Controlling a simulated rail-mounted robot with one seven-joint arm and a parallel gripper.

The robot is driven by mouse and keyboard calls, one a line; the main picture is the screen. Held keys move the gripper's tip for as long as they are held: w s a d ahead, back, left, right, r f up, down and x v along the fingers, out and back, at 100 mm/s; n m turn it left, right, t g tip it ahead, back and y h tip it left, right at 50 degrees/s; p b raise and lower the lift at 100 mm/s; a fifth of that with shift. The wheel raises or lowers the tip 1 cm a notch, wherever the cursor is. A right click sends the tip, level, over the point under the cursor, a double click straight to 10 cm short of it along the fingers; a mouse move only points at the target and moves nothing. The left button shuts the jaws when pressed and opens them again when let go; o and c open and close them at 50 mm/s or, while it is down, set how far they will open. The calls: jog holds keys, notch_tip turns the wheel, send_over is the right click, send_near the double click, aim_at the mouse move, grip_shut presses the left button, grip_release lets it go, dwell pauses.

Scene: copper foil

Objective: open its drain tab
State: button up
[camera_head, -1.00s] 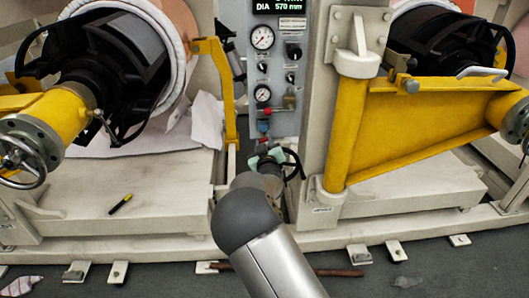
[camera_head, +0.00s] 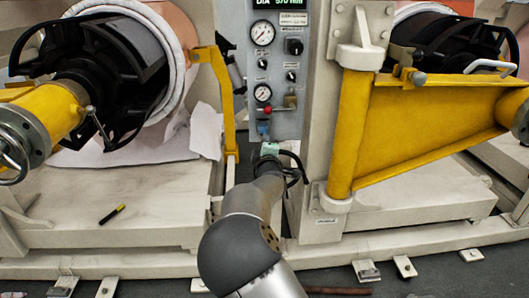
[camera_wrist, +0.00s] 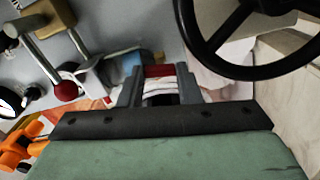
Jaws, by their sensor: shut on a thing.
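The red drain tab (camera_wrist: 158,71) shows between the fingertips of my gripper (camera_wrist: 158,82) in the wrist view. The grey fingers are closed in on it from both sides. A blue part (camera_wrist: 131,62) lies just behind and left of the tab. In the head view my gripper (camera_head: 268,149) is at the lower edge of the grey control panel (camera_head: 277,75), just under the blue part (camera_head: 263,129). The tab itself is hidden there by the gripper. How far the tab is turned cannot be told.
A red-knobbed lever (camera_wrist: 66,90) is close left of the fingers, with an orange fitting (camera_wrist: 16,150) lower left. A black handwheel (camera_wrist: 250,38) is at the upper right. In the head view a yellow bracket (camera_head: 226,100) and a yellow-armed post (camera_head: 349,133) flank the panel.

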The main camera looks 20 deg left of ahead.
jog(key=shift+n+b, duration=0.7)
jog(key=shift+n, duration=0.4)
jog(key=o, duration=1)
jog(key=shift+s, duration=0.15)
jog(key=p+v, duration=0.2)
jog(key=v, duration=1.5)
jog(key=shift+d, duration=0.15)
